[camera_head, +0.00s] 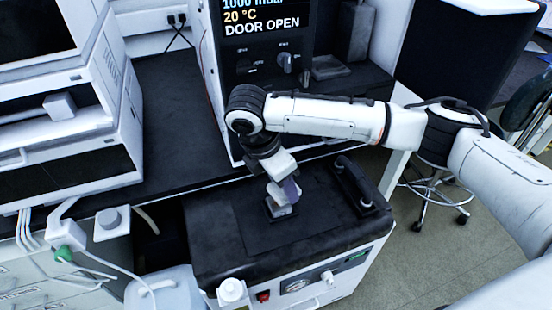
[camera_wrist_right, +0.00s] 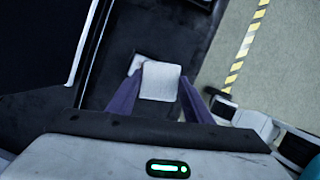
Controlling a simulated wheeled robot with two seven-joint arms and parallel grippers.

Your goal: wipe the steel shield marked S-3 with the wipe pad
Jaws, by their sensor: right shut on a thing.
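My right gripper (camera_head: 284,194) points down over the black top of a white cart unit. It also shows in the wrist view (camera_wrist_right: 162,92), with its purple fingers on both sides of a white block, which looks like the wipe pad (camera_wrist_right: 161,80). The gripper is shut on it. In the head view the pale pad (camera_head: 280,209) sits low at the fingertips, close above or on a small dark base; I cannot tell whether they touch. No steel shield with a readable S-3 mark shows in either view. My left gripper is not in view.
The cart unit's black top (camera_head: 215,245) carries a dark flat mat (camera_head: 262,232) and a black handle (camera_head: 357,187) at its right. An instrument with a "DOOR OPEN" display (camera_head: 262,25) stands behind. White stacked modules (camera_head: 70,130) stand at the left. The dark bench between is mostly clear.

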